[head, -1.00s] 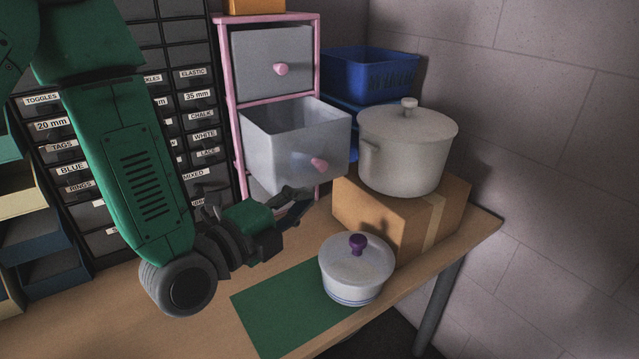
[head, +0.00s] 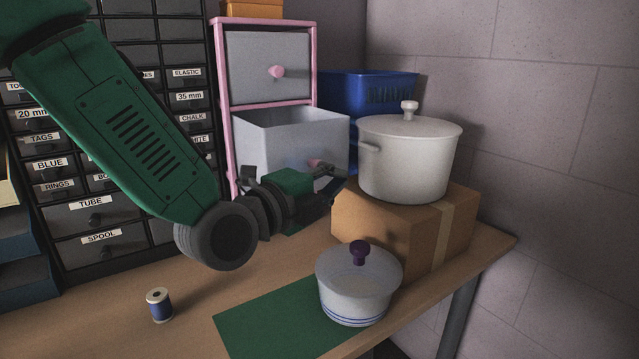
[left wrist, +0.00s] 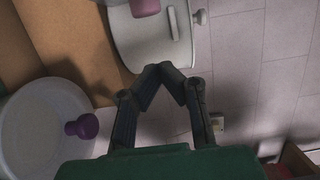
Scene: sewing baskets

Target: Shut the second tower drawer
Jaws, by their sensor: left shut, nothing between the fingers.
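The pink-framed tower (head: 224,110) stands at the back of the table. Its top drawer (head: 250,62) is shut. The grey second drawer (head: 335,136) below is pulled out and open at the top. Its pink knob (head: 314,163) is partly hidden behind my left gripper (head: 338,177), which is in front of the drawer's lower front. A pink knob (left wrist: 145,7) also shows at the top of the left wrist view, beyond the fingertips (left wrist: 163,72). The left fingers are shut with nothing between them. I cannot tell whether they touch the drawer. My right gripper is not in view.
A lidded pot (head: 405,160) stands on a cardboard box (head: 385,220), close right of the open drawer. A smaller lidded pot (head: 350,297) sits on a green mat (head: 265,325) in front. A blue spool (head: 160,306) stands front left. A blue basket (head: 385,90) is behind.

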